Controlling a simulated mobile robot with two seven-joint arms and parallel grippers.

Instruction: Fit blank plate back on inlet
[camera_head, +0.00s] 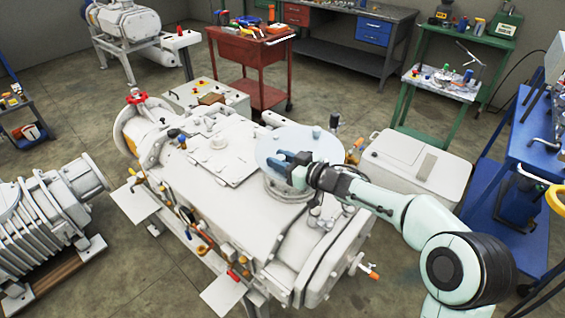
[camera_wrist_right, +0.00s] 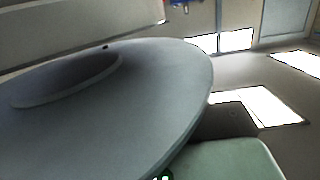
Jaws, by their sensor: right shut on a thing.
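The blank plate (camera_head: 318,150) is a flat, pale blue-grey disc over the inlet flange (camera_head: 284,193) on top of the big white vacuum pump (camera_head: 260,235). In the head view I cannot tell whether the plate touches the flange or is held just above it. My right gripper (camera_head: 284,163) reaches in from the right, its blue fingers shut on the plate near its front edge. In the right wrist view the plate (camera_wrist_right: 165,100) fills much of the left, with a raised ring on its face; the fingertips and the inlet are hidden there. My left gripper is not in view.
A valve with an orange part (camera_head: 354,150) stands close to the right of the plate. A white box (camera_head: 415,160) is behind my right arm. A blue bench (camera_head: 530,135) is at the right, and a ribbed machine (camera_head: 45,230) at the left.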

